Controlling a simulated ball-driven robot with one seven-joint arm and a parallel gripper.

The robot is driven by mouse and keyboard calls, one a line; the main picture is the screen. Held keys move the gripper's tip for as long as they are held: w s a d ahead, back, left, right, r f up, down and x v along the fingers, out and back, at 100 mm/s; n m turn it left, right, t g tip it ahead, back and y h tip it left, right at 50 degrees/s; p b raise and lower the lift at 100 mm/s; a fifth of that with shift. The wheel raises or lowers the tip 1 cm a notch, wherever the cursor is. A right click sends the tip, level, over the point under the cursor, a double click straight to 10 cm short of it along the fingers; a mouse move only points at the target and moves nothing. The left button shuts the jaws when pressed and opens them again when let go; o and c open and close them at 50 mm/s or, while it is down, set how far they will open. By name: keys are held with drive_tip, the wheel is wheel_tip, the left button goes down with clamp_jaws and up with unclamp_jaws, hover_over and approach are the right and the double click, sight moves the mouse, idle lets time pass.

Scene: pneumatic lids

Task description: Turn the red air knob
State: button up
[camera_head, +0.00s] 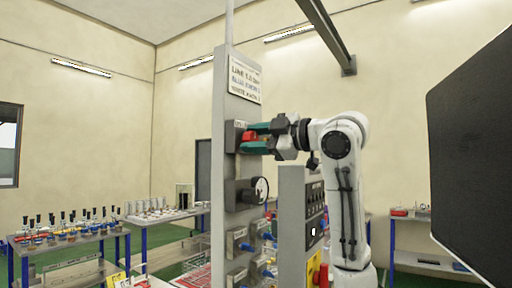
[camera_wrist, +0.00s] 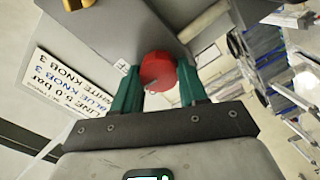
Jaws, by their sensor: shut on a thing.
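The red air knob (camera_head: 249,136) sits on the upper part of a tall grey post (camera_head: 225,182). In the wrist view the red knob (camera_wrist: 158,70) shows as a faceted round cap between the fingers. My gripper (camera_head: 256,138) reaches it from the right with its two green fingers. In the wrist view the gripper (camera_wrist: 158,82) has one finger on each side of the knob, shut on it. The knob's base, where it meets the post, is partly hidden in both views.
A label plate (camera_head: 245,80) is above the knob. A round gauge (camera_head: 261,190) and blue-handled valves (camera_head: 246,247) are lower on the post. A grey control box (camera_head: 312,213) stands close to my arm. A dark panel (camera_head: 475,160) fills the right side.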

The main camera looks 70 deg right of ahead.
drive_tip(key=n+b, duration=0.2)
drive_tip(key=n, duration=0.3)
drive_tip(key=shift+a+f+n, duration=0.1)
drive_tip(key=shift+n, duration=0.2)
drive_tip(key=shift+w+n+b, duration=0.1)
drive_tip(key=shift+n+b, duration=0.85)
drive_tip(key=shift+n, duration=1.25)
drive_tip(key=o, duration=1.1)
drive_tip(key=shift+f, duration=0.1)
drive_tip(key=shift+c, duration=0.2)
drive_tip(key=b+v, duration=0.2)
drive_tip(key=v, duration=0.8)
drive_tip(key=shift+s+b, duration=0.4)
